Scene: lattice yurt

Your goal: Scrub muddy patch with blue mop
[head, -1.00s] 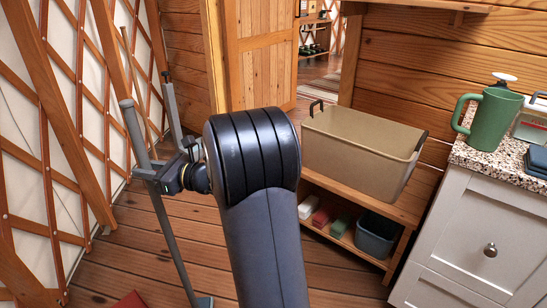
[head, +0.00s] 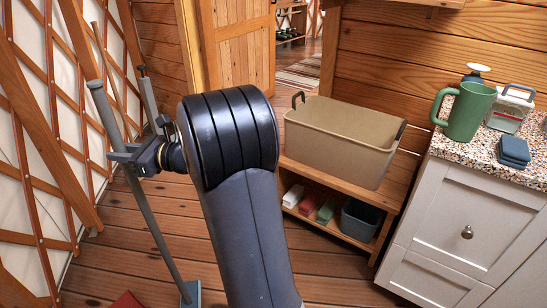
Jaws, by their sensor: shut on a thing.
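My gripper (head: 122,157) is at the left in the head view, shut around the upper part of a long grey handle (head: 158,238). The handle is tilted, its top to the left and its foot to the right. At its foot a blue-grey mop head (head: 190,293) shows on or near the plank floor, partly cut off by the bottom edge and beside my arm. No muddy patch shows in this view. My arm hides part of the middle of the floor.
A second grey pole (head: 147,92) stands behind by the lattice wall. A beige tub (head: 340,145) sits on a wooden shelf bench with a grey bucket (head: 358,220) below. A counter with a green mug (head: 468,112) is at right. A red thing (head: 127,300) lies at bottom left.

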